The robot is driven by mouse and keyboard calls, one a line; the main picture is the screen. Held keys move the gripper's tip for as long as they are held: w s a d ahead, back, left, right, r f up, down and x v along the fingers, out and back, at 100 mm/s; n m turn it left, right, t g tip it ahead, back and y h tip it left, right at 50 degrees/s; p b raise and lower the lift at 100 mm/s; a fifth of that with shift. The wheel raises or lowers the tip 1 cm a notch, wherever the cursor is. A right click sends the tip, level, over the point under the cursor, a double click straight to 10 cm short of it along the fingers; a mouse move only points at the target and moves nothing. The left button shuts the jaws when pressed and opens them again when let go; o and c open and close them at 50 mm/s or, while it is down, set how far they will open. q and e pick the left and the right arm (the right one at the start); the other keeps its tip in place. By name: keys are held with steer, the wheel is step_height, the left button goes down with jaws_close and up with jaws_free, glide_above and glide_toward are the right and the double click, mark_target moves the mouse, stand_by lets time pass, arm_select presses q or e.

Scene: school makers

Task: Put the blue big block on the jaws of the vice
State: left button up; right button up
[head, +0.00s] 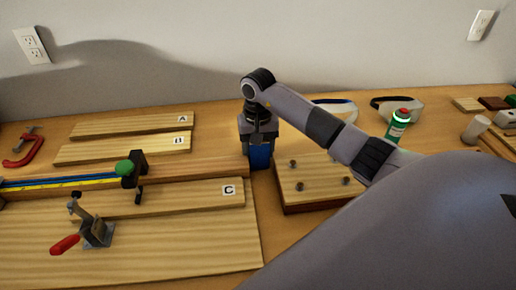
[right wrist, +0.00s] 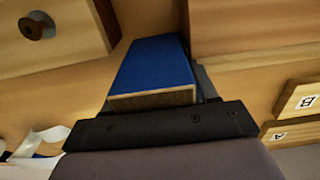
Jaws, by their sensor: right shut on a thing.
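The blue big block (head: 260,155) is under my right gripper (head: 258,138), between the boards and a wooden block with pegs. In the right wrist view the blue block (right wrist: 155,62) shows a bare wood end face, with my right gripper (right wrist: 165,118) shut on it. Whether the block touches the table is hard to tell. A vice with jaws is not clearly recognisable. A toggle clamp with a red handle (head: 92,232) stands on the front left board, and a bar clamp with a green knob (head: 124,168) lies behind it. My left gripper is out of view.
Boards A (head: 130,125), B (head: 125,148) and C (head: 160,200) lie on the left. The pegged wooden block (head: 318,193) is close right of the blue block. A green bottle (head: 398,125), goggles and small blocks are farther right. A red clamp (head: 20,150) lies far left.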

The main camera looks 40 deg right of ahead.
steer(key=shift+f, duration=0.15)
steer(key=o, duration=1.1)
steer(key=shift+o, duration=0.2)
